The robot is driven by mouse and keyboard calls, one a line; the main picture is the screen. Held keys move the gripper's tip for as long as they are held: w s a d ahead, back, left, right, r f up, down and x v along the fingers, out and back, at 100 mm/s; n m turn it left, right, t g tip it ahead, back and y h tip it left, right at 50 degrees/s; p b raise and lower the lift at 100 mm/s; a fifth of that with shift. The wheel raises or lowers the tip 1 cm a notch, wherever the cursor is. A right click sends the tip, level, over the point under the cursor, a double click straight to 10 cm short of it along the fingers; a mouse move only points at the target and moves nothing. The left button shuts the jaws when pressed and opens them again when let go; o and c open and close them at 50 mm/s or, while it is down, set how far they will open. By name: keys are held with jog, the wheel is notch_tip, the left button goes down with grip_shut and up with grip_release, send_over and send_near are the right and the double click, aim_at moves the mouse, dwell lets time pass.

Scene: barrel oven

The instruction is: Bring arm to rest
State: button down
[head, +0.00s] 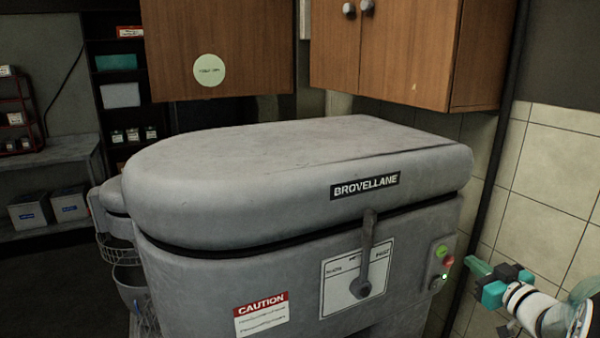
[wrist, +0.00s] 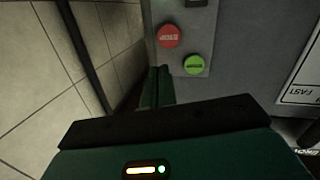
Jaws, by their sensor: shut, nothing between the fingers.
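My gripper (head: 476,266) is at the right of the head view, beside the right end of the grey barrel oven (head: 220,280). Its teal fingers point left, close to the oven's button panel. In the wrist view the fingers (wrist: 158,88) are together, shut with nothing between them. The red button (wrist: 169,36) and green button (wrist: 194,64) show just past the fingertips. I cannot tell whether the fingers touch the panel. The oven lid (head: 290,170) is down, and a lever (head: 367,255) hangs on its front.
Wooden cabinets (head: 385,45) hang above the oven. A dark vertical pipe (head: 490,150) and a tiled wall (head: 550,165) stand close behind and right of my arm. Shelves with bins (head: 50,209) are at the far left. Dark floor (head: 55,290) is open at the left.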

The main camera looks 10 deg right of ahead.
jog(key=a+r+m+g+h, duration=0.35)
jog(key=a+r+h, duration=0.3)
jog(key=a, duration=0.25)
jog(key=s+a+f+g+y, duration=0.2)
jog(key=s+a+f+g, duration=0.1)
jog(key=s+a, duration=0.7)
jog(key=s+a+f+g+y, duration=0.2)
jog(key=s+a+f+g, duration=0.2)
jog(key=s+a, duration=0.6)
jog(key=shift+s+a+f+g, duration=0.25)
jog(key=shift+s+a+g, duration=0.15)
jog(key=shift+g, duration=0.05)
jog(key=shift+n+y, duration=0.25)
dwell(0.4)
